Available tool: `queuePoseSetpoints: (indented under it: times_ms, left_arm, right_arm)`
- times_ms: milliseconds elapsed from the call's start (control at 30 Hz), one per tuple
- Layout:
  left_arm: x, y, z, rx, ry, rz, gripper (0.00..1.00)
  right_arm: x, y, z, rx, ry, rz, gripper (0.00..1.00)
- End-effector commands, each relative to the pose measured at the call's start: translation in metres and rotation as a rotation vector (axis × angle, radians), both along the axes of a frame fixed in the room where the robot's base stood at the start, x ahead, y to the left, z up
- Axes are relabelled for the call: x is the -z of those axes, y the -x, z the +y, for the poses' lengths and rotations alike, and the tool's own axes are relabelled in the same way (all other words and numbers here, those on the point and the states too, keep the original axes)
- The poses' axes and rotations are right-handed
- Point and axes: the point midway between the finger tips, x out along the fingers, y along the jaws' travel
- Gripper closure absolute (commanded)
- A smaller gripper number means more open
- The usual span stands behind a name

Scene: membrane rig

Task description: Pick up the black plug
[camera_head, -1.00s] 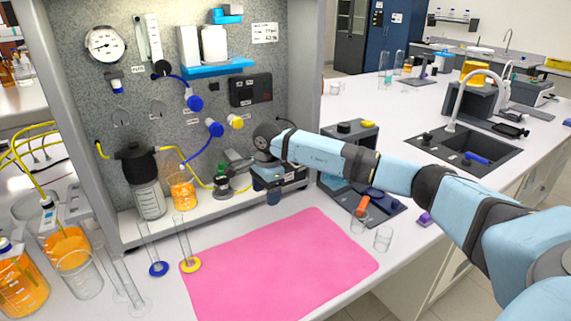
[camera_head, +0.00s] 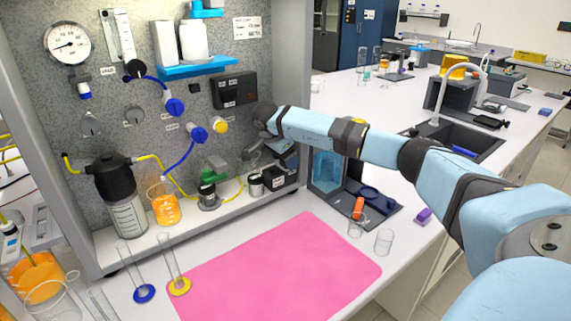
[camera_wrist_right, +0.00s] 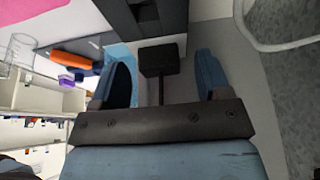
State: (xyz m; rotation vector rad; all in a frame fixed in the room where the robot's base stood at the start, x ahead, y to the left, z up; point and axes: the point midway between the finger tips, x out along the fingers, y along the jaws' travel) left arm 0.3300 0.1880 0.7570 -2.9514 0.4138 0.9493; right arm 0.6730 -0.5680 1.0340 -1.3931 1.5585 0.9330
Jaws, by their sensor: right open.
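A black block that looks like the black plug (camera_wrist_right: 160,57) shows in the right wrist view, between my right gripper's fingers as seen there. A thin dark stem or cable runs from it towards the palm. My right gripper (camera_wrist_right: 165,68) is open, a blue-grey finger on each side with gaps to the block. Whether the block lies at fingertip depth or beyond, I cannot tell. In the head view the right gripper (camera_head: 277,163) points down beside the panel, above the rig's shelf. The plug cannot be made out there. My left gripper is out of view.
A labelled black box (camera_head: 282,180) stands on the shelf close below the gripper. The speckled panel (camera_head: 250,62) with valves is to its left. A pink mat (camera_head: 275,275) lies clear in front. Small beakers (camera_head: 384,241) stand right of the mat.

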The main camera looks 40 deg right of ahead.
Motion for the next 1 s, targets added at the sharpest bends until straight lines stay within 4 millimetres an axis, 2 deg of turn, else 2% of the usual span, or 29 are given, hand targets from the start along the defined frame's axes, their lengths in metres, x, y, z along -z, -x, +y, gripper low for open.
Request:
queuePoseSetpoints:
  times_ms: [233,467,800,1000]
  left_arm:
    - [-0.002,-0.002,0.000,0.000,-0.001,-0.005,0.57]
    - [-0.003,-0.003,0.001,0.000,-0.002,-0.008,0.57]
    - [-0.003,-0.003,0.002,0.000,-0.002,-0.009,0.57]
    - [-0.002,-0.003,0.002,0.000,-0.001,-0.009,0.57]
  right_arm:
    - [0.004,0.000,-0.002,0.001,0.000,-0.001,0.30]
    - [0.004,0.000,-0.002,0.001,0.000,-0.001,0.83]
    - [0.002,0.000,-0.002,0.000,0.000,-0.002,0.83]
    - [-0.013,-0.001,-0.002,0.000,0.000,-0.005,0.83]
